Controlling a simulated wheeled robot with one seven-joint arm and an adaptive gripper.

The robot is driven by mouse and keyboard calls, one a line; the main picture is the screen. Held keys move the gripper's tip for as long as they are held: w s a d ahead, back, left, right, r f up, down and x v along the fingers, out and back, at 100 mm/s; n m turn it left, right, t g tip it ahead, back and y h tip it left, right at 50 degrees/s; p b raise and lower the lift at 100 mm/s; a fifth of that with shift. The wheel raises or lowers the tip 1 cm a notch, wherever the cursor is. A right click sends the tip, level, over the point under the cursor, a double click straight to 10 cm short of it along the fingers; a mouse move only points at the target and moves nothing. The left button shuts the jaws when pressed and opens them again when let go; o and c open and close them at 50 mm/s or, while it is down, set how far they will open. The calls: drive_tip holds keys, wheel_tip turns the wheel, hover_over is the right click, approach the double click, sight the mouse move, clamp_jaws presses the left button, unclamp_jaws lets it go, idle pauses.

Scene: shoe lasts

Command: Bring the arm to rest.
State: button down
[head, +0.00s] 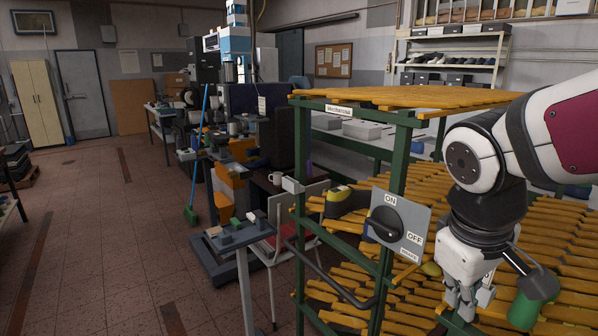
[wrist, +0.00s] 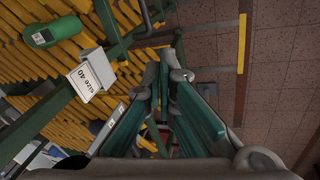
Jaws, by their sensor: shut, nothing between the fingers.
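My gripper (head: 464,308) hangs at the right of the head view, pointing down in front of the slatted rack (head: 388,155). Its fingers are shut with nothing held. In the wrist view the teal-padded fingers (wrist: 166,76) stand close together in the middle, clear of the slats at left. My arm comes in from the right edge, bent down at the wrist. A green shoe last (head: 530,302) is right of my gripper, partly hidden by it; a green last also shows at the wrist view's upper left (wrist: 43,34).
A grey ON/OFF switch panel (head: 398,224) is on the rack's near side, left of my gripper. A black-and-yellow last (head: 346,201) lies on a shelf. Tiled floor (head: 95,235) is open at left.

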drive_tip(key=s+a+r+m+t+y, duration=0.2)
drive_tip(key=s+a+r+m+t, duration=0.1)
drive_tip(key=s, duration=0.5)
drive_tip(key=shift+a+r+m+y, duration=0.2)
drive_tip(key=shift+a+m+y, duration=0.15)
drive_tip(key=shift+m, duration=0.35)
